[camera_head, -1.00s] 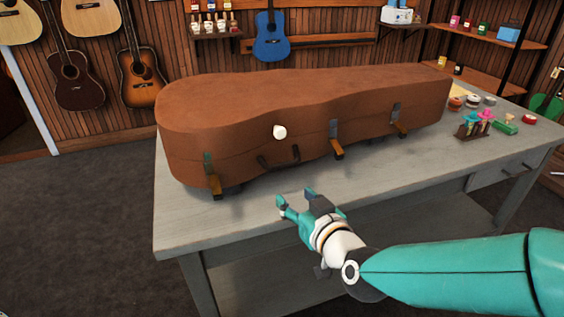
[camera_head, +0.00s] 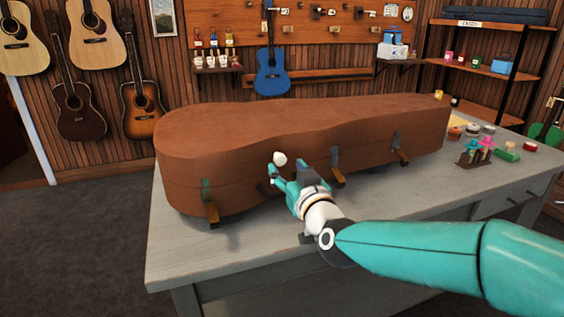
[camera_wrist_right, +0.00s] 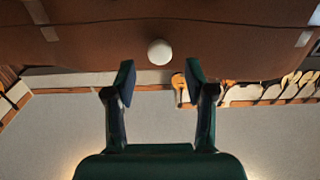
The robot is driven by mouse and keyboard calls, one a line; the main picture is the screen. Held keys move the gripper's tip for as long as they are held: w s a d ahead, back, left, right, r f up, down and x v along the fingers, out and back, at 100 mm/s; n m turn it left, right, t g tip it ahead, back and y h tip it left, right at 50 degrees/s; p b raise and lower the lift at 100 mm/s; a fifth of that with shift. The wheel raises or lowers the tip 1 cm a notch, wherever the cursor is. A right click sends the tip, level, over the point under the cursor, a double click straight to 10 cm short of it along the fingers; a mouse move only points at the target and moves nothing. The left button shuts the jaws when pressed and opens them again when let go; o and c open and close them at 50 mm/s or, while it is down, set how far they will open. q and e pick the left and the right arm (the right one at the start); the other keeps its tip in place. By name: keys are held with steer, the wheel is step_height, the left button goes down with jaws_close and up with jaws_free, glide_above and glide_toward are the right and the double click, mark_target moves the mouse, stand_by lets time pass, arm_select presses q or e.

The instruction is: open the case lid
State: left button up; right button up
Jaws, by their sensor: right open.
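The brown guitar case (camera_head: 300,125) lies on the table with its lid down. A white knob (camera_head: 280,158) sticks out from the front of the lid; it also shows in the right wrist view (camera_wrist_right: 160,52), centred just beyond the fingertips. My right gripper (camera_head: 288,173) is open and empty in front of the case, close to the knob. In the right wrist view its two fingers (camera_wrist_right: 161,82) stand apart, with a gap to the knob. Brass-coloured latches (camera_head: 211,212) hang outward along the case's front. The case handle is hidden behind my gripper. My left gripper is out of view.
The grey table (camera_head: 180,262) has free room in front of the case. Small tins and a small rack (camera_head: 474,158) stand at its right end. Guitars, including a blue one (camera_head: 270,75), hang on the wall behind.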

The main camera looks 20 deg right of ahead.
mark_target(281, 160)
steer(key=shift+w+a, duration=0.1)
steer(key=shift+w, duration=2.1)
jaws_close()
